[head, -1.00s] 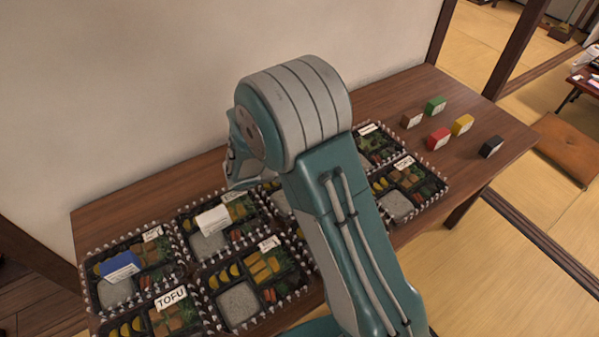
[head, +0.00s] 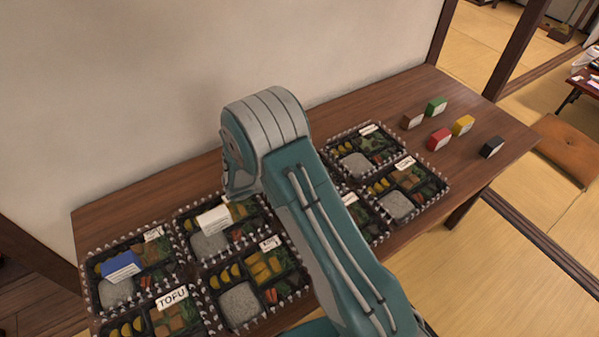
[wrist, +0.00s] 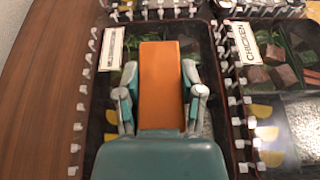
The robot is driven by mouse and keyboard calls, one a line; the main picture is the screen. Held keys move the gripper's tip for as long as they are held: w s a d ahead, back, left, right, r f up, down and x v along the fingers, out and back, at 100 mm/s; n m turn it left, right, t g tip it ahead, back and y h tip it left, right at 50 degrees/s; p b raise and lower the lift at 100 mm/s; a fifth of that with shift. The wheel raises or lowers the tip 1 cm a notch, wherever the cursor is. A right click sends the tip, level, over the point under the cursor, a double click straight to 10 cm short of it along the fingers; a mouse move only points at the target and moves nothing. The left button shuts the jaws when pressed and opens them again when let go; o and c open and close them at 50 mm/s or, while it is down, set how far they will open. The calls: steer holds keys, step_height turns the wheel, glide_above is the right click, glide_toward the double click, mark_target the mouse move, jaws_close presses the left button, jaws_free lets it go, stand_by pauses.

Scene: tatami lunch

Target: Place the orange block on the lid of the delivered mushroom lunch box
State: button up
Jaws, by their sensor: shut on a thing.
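In the wrist view, my gripper (wrist: 160,78) is shut on the orange block (wrist: 161,95), with a finger on each side of it. The block is over a clear-lidded lunch box (wrist: 82,118). This box carries a white label (wrist: 111,48) with a long word, probably the mushroom one, but the print is too small to be sure. I cannot tell whether the block touches the lid. In the head view, my arm hides the gripper's fingers, the orange block and part of the boxes behind it.
A box labelled chicken (wrist: 243,42) stands close on the right in the wrist view. In the head view, a blue block (head: 121,266) and a white block (head: 213,220) lie on other boxes. Red (head: 438,139), green (head: 436,106), yellow, brown and black blocks stand at the table's right.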

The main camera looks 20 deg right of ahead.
steer(key=o, duration=1.2)
steer(key=shift+f, duration=0.1)
steer(key=shift+c, duration=0.2)
steer(key=v, duration=1.2)
steer(key=s+d+r+m+g+y, duration=0.2)
steer(key=s+d+r+m+y, duration=0.1)
steer(key=s+d+r+m, duration=0.3)
steer(key=s+d+r+m+g+y, duration=0.1)
steer(key=s+d+r+m+y, duration=0.25)
steer(key=r, duration=0.45)
steer(key=s+d+r+m+t+y, duration=0.1)
steer(key=s+r+m+t+y, duration=0.3)
steer(key=s+r+m, duration=0.5)
steer(key=s+m+y, duration=0.2)
steer(key=s+m, duration=0.1)
steer(key=s, duration=0.3)
steer(key=shift+t, duration=0.3)
steer(key=shift+w+r+y, duration=0.1)
steer(key=shift+y, duration=0.15)
